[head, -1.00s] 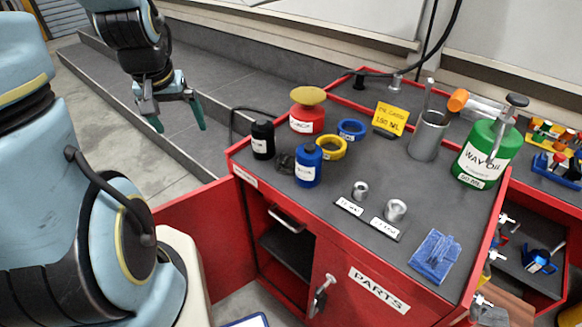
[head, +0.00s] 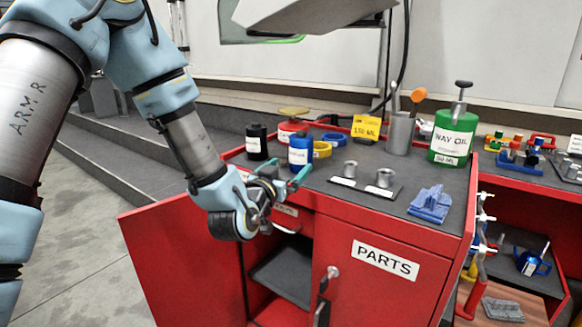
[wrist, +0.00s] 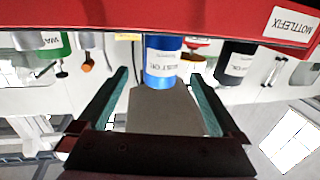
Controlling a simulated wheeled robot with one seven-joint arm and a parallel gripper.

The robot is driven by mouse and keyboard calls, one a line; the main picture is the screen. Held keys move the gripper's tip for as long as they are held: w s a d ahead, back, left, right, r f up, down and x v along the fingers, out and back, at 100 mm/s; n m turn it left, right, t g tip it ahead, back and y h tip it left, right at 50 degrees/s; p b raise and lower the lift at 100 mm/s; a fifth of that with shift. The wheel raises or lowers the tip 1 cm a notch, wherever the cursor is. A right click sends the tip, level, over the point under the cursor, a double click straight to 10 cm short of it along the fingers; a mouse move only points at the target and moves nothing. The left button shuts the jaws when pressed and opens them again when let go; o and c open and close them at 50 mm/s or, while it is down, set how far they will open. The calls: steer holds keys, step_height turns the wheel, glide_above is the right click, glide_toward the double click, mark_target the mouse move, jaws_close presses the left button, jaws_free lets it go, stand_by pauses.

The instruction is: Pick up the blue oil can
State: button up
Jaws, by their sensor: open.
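The blue oil can (head: 301,150), a small cylinder with a white label, stands upright on the grey top of the red cart, near its front left edge. My gripper (head: 281,168) is open and empty just in front of it, its two green fingers pointing toward the can. In the wrist view, which looks upside down, the can (wrist: 165,68) appears centred between the tips of my open gripper (wrist: 160,75). I cannot tell whether the tips reach past its near side.
A black bottle (head: 256,141) stands close on the left. Metal cylinders (head: 385,178), a blue rag-like piece (head: 431,203) and a green oil can (head: 453,138) are farther right. The cart door is open.

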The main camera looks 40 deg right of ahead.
mark_target(301, 152)
steer(key=p+x, duration=0.2)
steer(key=x, duration=0.8)
steer(key=shift+w+a, duration=0.1)
steer(key=shift+w, duration=0.1)
steer(key=shift+c, duration=0.2)
steer(key=c, duration=1.5)
jaws_close()
steer(key=shift+r, duration=0.15)
